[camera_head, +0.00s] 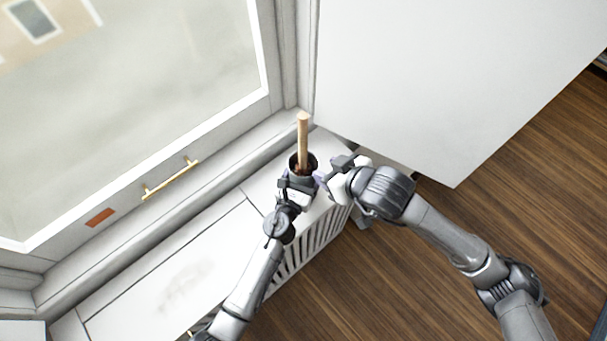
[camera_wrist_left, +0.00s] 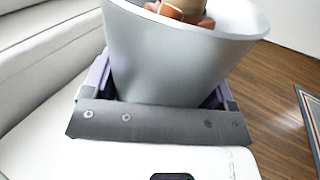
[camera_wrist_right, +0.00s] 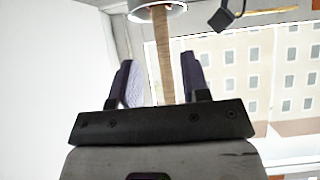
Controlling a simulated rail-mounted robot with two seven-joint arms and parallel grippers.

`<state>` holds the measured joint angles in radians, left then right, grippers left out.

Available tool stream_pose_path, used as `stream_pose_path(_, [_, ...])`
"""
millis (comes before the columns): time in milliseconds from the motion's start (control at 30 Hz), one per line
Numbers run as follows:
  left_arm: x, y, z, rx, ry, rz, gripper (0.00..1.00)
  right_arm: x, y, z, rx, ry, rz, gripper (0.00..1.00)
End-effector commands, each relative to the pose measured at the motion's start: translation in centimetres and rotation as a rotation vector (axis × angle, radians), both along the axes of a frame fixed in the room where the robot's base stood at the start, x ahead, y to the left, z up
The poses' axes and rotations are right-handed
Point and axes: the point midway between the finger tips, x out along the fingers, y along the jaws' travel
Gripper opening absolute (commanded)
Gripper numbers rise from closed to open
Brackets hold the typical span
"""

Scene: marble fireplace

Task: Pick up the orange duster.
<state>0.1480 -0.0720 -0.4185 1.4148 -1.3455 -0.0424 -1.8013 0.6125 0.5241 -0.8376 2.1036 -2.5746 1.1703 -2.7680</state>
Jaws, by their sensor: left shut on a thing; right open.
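The duster shows as a pale wooden handle (camera_head: 303,138) standing upright out of a grey cup (camera_head: 292,160). In the left wrist view, orange-brown parts (camera_wrist_left: 180,14) show at the handle's base inside the cup (camera_wrist_left: 180,60); the rest is hidden by the cup. My left gripper (camera_head: 298,179) is shut on the cup, with a finger on each side. My right gripper (camera_head: 322,177) is open, just right of the cup. In the right wrist view the handle (camera_wrist_right: 162,55) runs between my right fingers (camera_wrist_right: 157,75); I cannot tell whether it touches them.
The cup is over the white sill (camera_head: 165,275) above a slatted radiator front (camera_head: 305,245). A window with a brass handle (camera_head: 170,180) is at the left. A large white panel (camera_head: 440,85) is behind at the right. Wooden floor (camera_head: 400,290) lies below.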

Motion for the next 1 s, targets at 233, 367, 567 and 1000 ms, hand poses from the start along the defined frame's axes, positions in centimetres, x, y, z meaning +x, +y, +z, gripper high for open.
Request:
stream_pose_path(233, [0.0,0.0,0.0,0.000,0.000,0.000,0.53,0.0,0.0,0.0,0.000,0.000,0.000,0.43])
stream_pose_path(367, [0.0,0.0,0.0,0.000,0.000,0.000,0.53,0.0,0.0,0.0,0.000,0.000,0.000,0.52])
stream_pose_path(567, [0.0,0.0,0.0,0.000,0.000,0.000,0.53,0.0,0.1,0.1,0.001,0.001,0.000,0.52])
stream_pose_path(1000, [0.0,0.0,0.0,0.000,0.001,0.000,0.53,0.5,7.6,8.5,0.016,0.169,0.002,0.52])
